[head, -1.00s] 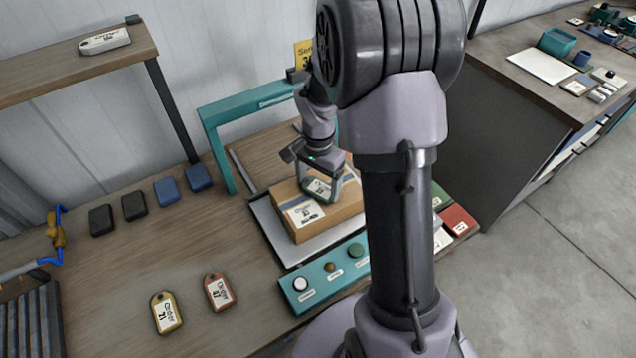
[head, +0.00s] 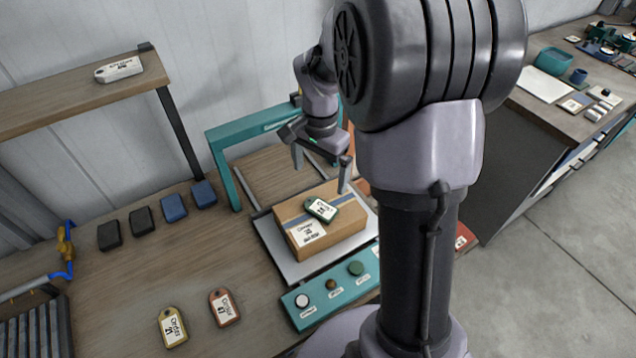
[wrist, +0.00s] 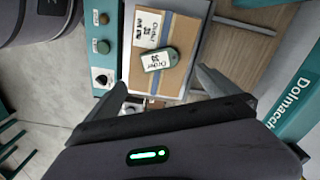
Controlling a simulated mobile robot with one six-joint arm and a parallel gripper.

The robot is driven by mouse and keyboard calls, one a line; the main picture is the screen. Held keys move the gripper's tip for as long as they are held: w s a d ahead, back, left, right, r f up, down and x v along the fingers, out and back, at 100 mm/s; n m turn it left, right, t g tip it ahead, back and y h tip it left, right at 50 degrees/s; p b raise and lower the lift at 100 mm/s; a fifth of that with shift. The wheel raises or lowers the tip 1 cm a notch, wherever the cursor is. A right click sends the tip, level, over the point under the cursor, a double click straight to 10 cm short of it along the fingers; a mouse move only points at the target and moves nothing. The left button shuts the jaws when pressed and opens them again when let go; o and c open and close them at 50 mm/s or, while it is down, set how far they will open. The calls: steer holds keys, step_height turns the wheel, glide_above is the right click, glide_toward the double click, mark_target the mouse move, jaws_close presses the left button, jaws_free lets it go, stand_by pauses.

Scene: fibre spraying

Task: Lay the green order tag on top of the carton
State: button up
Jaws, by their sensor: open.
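The green order tag (head: 321,209) lies flat on top of the brown carton (head: 345,226), across its blue tape and near the printed label. The carton sits on a pale plate in front of the teal frame. My gripper (head: 321,175) is open and empty, above and behind the carton, apart from the tag. In the wrist view the green tag (wrist: 160,58) rests on the carton (wrist: 182,45), seen beyond the open fingers of my gripper (wrist: 222,88). Nothing is between the fingers.
A teal frame (head: 218,172) stands behind the carton, close to my arm. A teal button panel (head: 335,294) lies in front. A yellow tag (head: 172,327) and an orange tag (head: 224,308) lie on the bench. Dark and blue blocks (head: 174,208) stand at the back left.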

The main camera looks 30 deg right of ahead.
steer(key=s+a+r+n+t, duration=0.4)
steer(key=s+a+r+n, duration=0.2)
steer(key=s+a+r, duration=0.6)
steer(key=s+a+r+n+t+y, duration=0.1)
steer(key=s+a+n+t+y, duration=0.1)
steer(key=s+a+n, duration=0.3)
step_height(320, 180, down, 8)
steer(key=s+m+b, duration=0.1)
steer(key=m+b, duration=0.1)
steer(key=b, duration=0.6)
steer(key=shift+s+d, duration=0.15)
steer(key=shift+d, duration=0.3)
